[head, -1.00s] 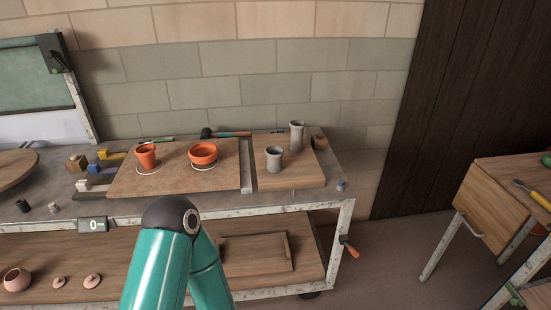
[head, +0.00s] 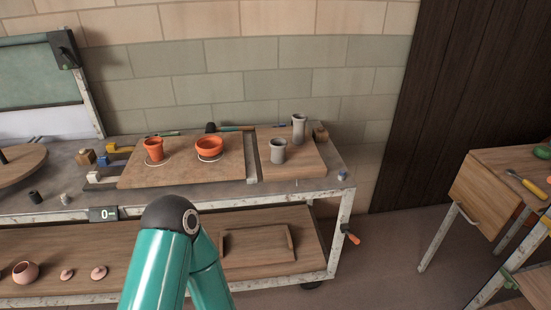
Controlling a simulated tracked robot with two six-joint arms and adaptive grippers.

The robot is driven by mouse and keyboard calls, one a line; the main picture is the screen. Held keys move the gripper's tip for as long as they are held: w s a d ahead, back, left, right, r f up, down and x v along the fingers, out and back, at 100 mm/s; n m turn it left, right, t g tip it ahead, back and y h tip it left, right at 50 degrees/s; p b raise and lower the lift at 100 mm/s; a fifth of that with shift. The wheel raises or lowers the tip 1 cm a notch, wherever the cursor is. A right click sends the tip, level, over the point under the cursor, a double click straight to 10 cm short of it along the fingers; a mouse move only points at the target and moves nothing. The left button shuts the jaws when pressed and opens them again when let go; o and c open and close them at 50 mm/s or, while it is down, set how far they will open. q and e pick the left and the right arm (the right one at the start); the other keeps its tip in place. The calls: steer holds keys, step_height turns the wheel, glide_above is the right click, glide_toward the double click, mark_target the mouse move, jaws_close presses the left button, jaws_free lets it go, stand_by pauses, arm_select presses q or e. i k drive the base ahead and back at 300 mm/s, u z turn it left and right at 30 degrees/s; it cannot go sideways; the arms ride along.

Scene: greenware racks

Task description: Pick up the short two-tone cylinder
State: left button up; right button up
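A short grey cylinder (head: 278,151) stands upright on the right wooden board (head: 300,178) on the cart's top. A taller grey cylinder (head: 299,128) stands behind it to the right. The short one's rim looks slightly different in tone from its body, but the two tones are hard to make out at this size. Both cylinders look free, with nothing touching them. One of my teal arms shows at the bottom centre, in front of the cart. Neither gripper is in view.
Two orange pots (head: 153,150) (head: 209,147) stand on the left board (head: 180,173). A hammer (head: 228,128) lies behind. Small blocks (head: 88,156) sit left. A tiny blue-topped piece (head: 342,175) is near the right corner. Another table (head: 500,180) stands right, across open floor.

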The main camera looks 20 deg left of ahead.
mark_target(278, 146)
steer(key=z, duration=0.1)
steer(key=k, duration=0.15)
steer(key=u, duration=0.8)
steer(key=i, duration=1.2)
steer(key=u, duration=0.85)
steer(key=k, duration=0.85)
steer(key=u, duration=0.15)
steer(key=i, duration=0.9)
steer(key=z, duration=0.1)
